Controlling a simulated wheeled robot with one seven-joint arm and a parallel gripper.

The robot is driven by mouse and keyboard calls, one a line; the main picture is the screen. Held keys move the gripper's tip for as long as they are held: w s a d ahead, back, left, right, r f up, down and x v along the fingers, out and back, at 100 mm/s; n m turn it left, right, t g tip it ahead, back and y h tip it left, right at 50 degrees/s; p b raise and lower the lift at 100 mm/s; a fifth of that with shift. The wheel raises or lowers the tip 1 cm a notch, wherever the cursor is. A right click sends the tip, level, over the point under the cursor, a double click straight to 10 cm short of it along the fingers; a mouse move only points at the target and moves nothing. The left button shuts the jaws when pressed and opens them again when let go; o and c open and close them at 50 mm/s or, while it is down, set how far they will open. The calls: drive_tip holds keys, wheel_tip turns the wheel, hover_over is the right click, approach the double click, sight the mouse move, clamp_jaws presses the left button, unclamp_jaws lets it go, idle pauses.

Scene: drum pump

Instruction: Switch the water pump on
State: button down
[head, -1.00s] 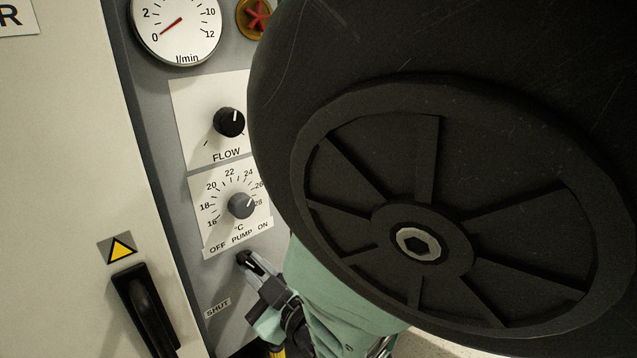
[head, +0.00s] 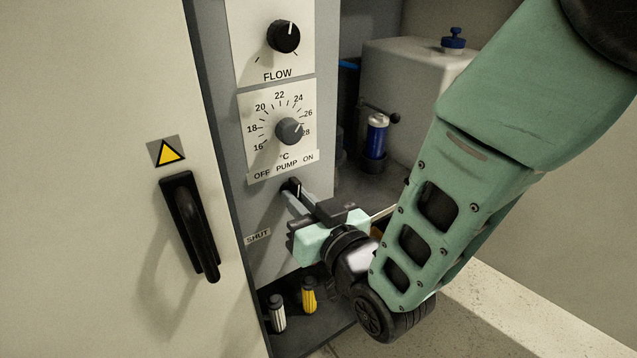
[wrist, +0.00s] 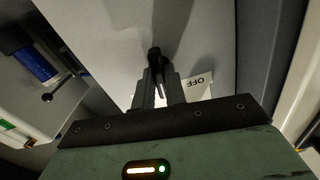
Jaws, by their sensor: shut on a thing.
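The black pump switch knob (head: 293,186) sits on the grey panel under the label strip (head: 284,167) reading OFF, PUMP, ON. A white mark shows on the knob; its exact direction is hard to tell. My gripper (head: 298,200) reaches the knob from the lower right and is shut on it. In the wrist view, the black knob (wrist: 154,58) stands between the fingers of my gripper (wrist: 158,88). The label strip (wrist: 198,84) appears upside down there with OFF readable; the rest is hidden behind the gripper.
Above are the temperature knob (head: 289,131) and the FLOW knob (head: 283,36). At left is a pale door with a black handle (head: 190,225). To the right, an open bay holds a white tank (head: 405,90) and a blue cylinder (head: 376,137). Yellow-handled (head: 309,294) and white-handled (head: 278,312) parts sit below.

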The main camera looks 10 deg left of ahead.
drive_tip(key=shift+m+b, duration=0.85)
drive_tip(key=shift+m, duration=1.35)
drive_tip(key=c, duration=1.4)
unclamp_jaws()
drive_tip(key=shift+c, duration=0.2)
drive_tip(key=shift+s+d, duration=0.1)
drive_tip(key=shift+d, duration=0.05)
